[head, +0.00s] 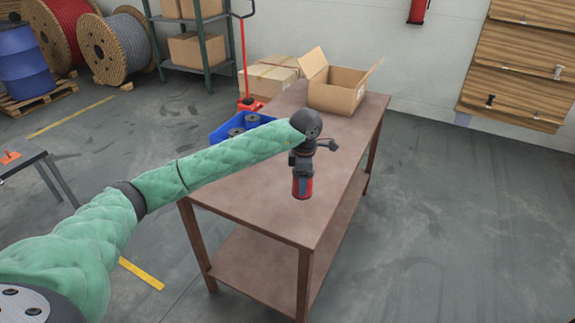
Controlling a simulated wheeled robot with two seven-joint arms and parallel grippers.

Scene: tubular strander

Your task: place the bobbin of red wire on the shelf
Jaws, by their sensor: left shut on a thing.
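The bobbin of red wire (303,188) is small and red, near the front part of the brown table's top. My left gripper (302,175) is shut on it from above, and its dark fingers cover the bobbin's upper part. I cannot tell whether the bobbin touches the tabletop. The brown table (250,205) has a lower shelf (255,262), which looks bare where it shows. A green-grey shelf rack (205,55) with cardboard boxes stands at the back wall. My right gripper is not in view.
An open cardboard box (337,90) stands at the table's far end. A red pallet jack (246,100) is behind. The floor at right is clear.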

